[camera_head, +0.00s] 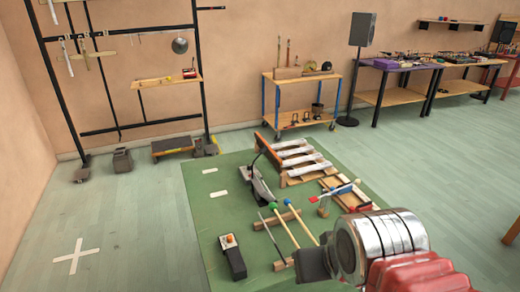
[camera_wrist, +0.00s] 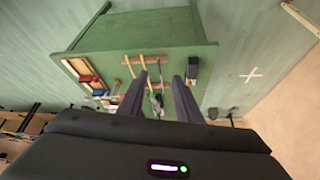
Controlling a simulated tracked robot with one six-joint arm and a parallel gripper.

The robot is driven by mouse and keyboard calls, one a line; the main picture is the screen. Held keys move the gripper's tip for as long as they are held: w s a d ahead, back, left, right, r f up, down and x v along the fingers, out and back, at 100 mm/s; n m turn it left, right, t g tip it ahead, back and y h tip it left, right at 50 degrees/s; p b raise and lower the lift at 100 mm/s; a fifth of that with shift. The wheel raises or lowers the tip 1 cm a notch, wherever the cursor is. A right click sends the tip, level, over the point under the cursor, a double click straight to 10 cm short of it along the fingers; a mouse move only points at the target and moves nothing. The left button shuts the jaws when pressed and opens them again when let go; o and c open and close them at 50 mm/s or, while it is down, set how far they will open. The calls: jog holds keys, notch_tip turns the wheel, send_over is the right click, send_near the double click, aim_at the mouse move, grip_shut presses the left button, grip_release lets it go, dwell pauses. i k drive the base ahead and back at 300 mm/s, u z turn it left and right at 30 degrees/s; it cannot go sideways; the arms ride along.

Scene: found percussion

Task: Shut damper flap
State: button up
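An orange-brown wooden flap (camera_head: 269,153) stands tilted up along the left end of an instrument with several white bars (camera_head: 302,158). It looks like the damper flap, raised off the bars. A dark pedal-like piece (camera_head: 258,183) lies just left of it. My gripper (camera_wrist: 159,78) is open and empty in the wrist view, with its two dark fingers apart. In the head view my gripper's dark end (camera_head: 312,264) is low at the front right, well short of the flap. I cannot make out the flap in the wrist view.
Mallets (camera_head: 284,226), a dark box with an orange knob (camera_head: 232,256) and a small wooden frame (camera_head: 345,192) lie nearer my gripper. A cart (camera_head: 302,79) and a rack (camera_head: 170,82) stand behind. Floor at left is clear.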

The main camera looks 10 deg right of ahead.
aim_at(276, 161)
jog(key=i, duration=0.25)
jog(key=u, duration=2.25)
jog(key=i, duration=1.55)
